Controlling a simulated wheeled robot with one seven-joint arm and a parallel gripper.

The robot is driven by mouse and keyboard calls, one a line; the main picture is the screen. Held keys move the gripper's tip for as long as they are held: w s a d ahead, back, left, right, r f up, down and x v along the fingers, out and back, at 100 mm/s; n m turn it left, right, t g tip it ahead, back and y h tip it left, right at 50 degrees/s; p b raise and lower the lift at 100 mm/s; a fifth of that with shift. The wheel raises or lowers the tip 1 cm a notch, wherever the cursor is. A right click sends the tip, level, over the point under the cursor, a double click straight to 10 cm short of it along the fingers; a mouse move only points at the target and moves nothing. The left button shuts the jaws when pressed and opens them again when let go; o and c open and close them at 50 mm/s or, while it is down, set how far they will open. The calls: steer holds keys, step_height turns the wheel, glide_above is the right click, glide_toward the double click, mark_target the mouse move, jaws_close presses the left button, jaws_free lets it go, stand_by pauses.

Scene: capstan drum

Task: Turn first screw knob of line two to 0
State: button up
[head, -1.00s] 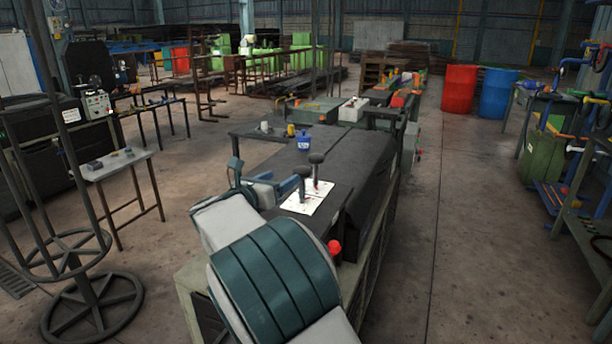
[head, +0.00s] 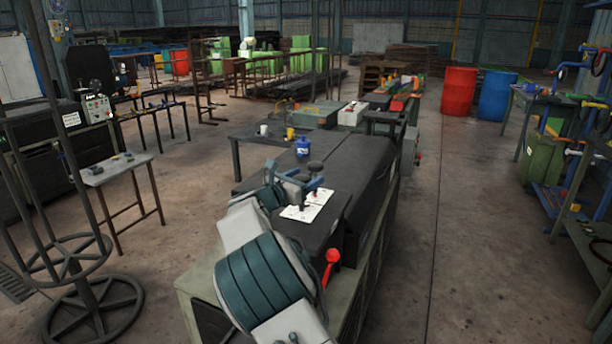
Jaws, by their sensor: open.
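A red knob (head: 333,256) on a short arm sticks out at the bench's front right. I cannot make out any numbers or line markings, nor which knob is the first of line two.
A blue container (head: 302,145), a yellow item (head: 290,134) and a white mug (head: 263,130) stand farther back on the bench. Open floor (head: 465,220) lies right of the bench.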

steer(key=shift+w+d, duration=0.2)
steer(key=shift+w, duration=0.15)
steer(key=c, duration=1)
steer(key=shift+o, duration=0.2)
steer(key=shift+f+y+b, duration=0.25)
steer(key=shift+y+b, duration=0.05)
steer(key=shift+b, duration=0.85)
